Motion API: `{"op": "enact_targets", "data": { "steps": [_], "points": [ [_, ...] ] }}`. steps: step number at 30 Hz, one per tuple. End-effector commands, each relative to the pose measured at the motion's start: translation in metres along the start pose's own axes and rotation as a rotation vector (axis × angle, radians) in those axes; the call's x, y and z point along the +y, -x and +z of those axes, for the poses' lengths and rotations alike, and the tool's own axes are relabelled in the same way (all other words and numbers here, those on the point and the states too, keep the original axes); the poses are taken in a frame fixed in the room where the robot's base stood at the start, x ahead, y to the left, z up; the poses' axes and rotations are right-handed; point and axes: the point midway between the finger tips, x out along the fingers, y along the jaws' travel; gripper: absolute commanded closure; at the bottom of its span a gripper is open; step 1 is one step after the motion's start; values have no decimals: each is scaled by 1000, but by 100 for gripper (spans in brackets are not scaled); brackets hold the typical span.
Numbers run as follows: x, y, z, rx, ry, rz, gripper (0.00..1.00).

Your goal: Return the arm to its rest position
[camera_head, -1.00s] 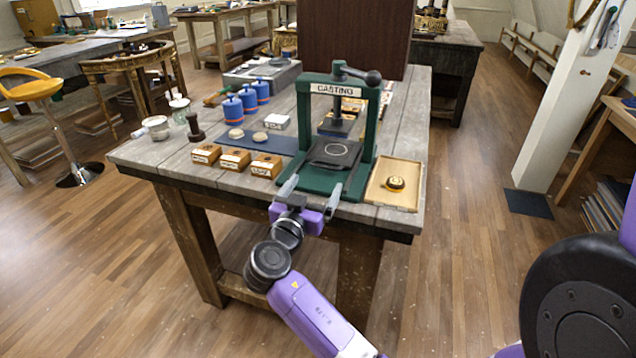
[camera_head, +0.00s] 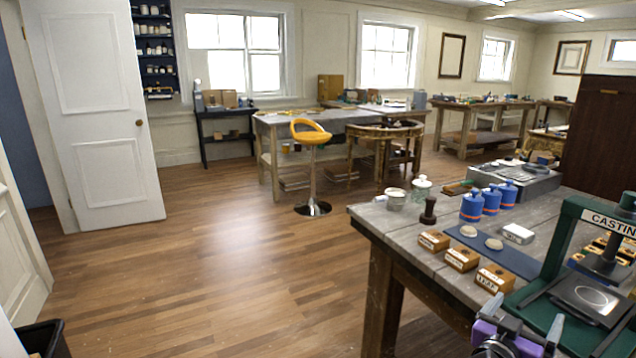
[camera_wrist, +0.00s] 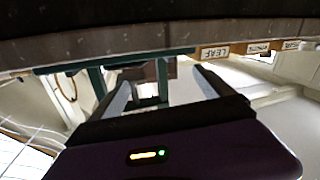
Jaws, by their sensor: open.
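My gripper (camera_head: 522,324) shows at the bottom right of the head view, its purple body partly cut off. Its two grey fingers are spread apart with nothing between them. It is at the front edge of the grey workbench (camera_head: 392,222), in front of the green casting press (camera_head: 561,240). In the wrist view my gripper (camera_wrist: 162,92) also has its fingers apart and empty. The bench edge (camera_wrist: 130,52) runs across the top there, with the green press frame (camera_wrist: 162,82) beyond the fingers. Most of my arm is hidden in the head view.
Labelled wooden blocks (camera_head: 461,259), blue jars (camera_head: 491,201) and a dark spool (camera_head: 429,211) stand on the bench. A yellow stool (camera_head: 311,138) and another table (camera_head: 270,124) are behind. Open wooden floor (camera_head: 230,240) lies left, toward a white door (camera_head: 100,130). A black bin (camera_head: 45,340) is bottom left.

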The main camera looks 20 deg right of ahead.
Motion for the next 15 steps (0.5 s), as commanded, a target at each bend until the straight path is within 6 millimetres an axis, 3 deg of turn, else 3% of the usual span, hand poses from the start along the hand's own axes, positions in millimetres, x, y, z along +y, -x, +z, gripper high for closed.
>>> {"op": "enact_targets", "data": {
  "steps": [4, 8, 12, 15],
  "points": [
    [-34, 29, 14, -24, 20, -208, 9],
    [-63, 75, 26, -26, 8, -389, 9],
    [-81, 144, 38, -13, -30, -578, 9],
    [-80, 195, 44, 4, -64, -689, 9]
  ]
}}
